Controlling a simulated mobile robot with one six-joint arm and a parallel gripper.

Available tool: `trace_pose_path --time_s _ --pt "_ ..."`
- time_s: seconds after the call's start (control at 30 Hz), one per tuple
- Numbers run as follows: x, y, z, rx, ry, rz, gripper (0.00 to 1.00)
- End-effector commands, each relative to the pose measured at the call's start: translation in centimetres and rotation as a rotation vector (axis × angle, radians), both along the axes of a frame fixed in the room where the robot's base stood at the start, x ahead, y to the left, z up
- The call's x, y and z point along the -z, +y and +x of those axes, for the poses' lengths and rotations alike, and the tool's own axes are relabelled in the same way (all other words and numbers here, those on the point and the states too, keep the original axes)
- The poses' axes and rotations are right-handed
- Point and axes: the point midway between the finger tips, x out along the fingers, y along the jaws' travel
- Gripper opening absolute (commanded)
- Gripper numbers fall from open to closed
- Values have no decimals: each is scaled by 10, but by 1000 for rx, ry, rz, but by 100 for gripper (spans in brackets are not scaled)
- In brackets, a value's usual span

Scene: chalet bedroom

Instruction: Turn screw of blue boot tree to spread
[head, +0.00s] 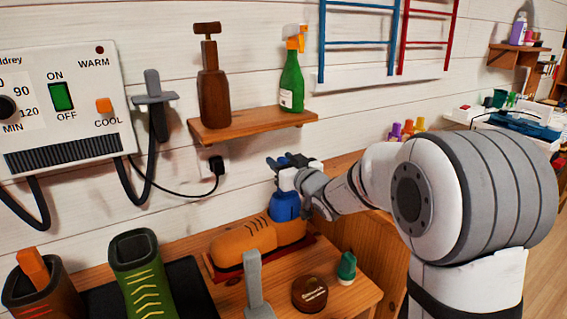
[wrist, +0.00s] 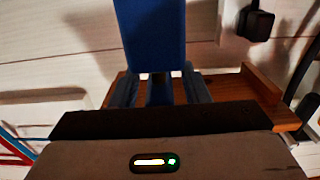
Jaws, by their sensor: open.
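The blue boot tree (head: 286,207) stands in the opening of the orange boot (head: 245,240), which rests on a red mat (head: 224,276) on the wooden bench. My gripper (head: 289,163) is just above the boot tree, with its arm reaching in from the right. In the wrist view my gripper (wrist: 160,92) has its two fingers apart. A wide blue piece (wrist: 150,35) lies straight ahead of them, with a narrower dark blue part between them. I cannot tell whether the fingers touch it. The screw is not clearly seen in the head view, where the gripper covers the boot tree's top.
A wall shelf (head: 253,125) holds a brown boot tree (head: 213,90) and a green spray bottle (head: 291,82). A tin (head: 310,293), a small green bottle (head: 347,267) and a grey upright tool (head: 256,285) stand near the boot. Green (head: 141,270) and brown boots (head: 42,285) are left.

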Motion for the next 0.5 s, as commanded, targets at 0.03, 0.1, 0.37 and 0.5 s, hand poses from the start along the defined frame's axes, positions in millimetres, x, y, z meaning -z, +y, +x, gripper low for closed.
trace_pose_path --time_s 0.03,0.1,0.37,0.5 --pt "0 2 2 -1 -1 1 42" --pt "0 2 3 0 -1 1 42" --pt "0 2 3 1 0 0 37" --pt "0 1 3 1 0 0 25"
